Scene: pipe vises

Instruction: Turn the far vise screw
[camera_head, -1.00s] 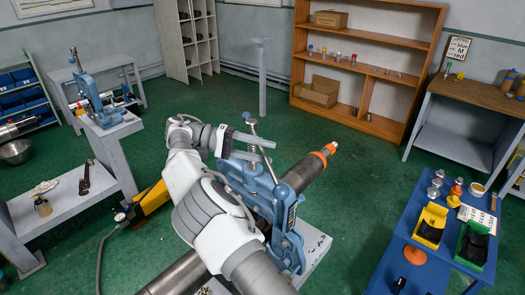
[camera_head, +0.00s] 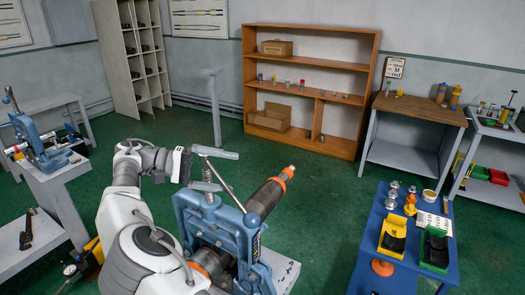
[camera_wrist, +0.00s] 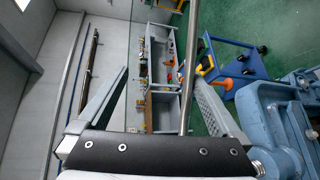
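A blue pipe vise (camera_head: 228,222) stands in front of me, with a dark pipe (camera_head: 266,197) running through it. Its upright screw (camera_head: 207,176) has a long metal handle bar (camera_head: 231,194). The bar also shows in the wrist view (camera_wrist: 190,60), passing between my fingers, nearer the right one. My gripper (camera_head: 229,171) is at the top of this vise, with its two fingers apart; no grip on the bar shows. In the wrist view the vise (camera_wrist: 275,112) is at the right. A second blue vise (camera_head: 38,148) stands on a bench at the left.
A grey bench (camera_head: 55,190) lies left of my arm. A blue table (camera_head: 400,268) with yellow and green bins (camera_head: 395,237) stands at right. A wooden shelf (camera_head: 310,82) and workbench (camera_head: 420,108) are at the back.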

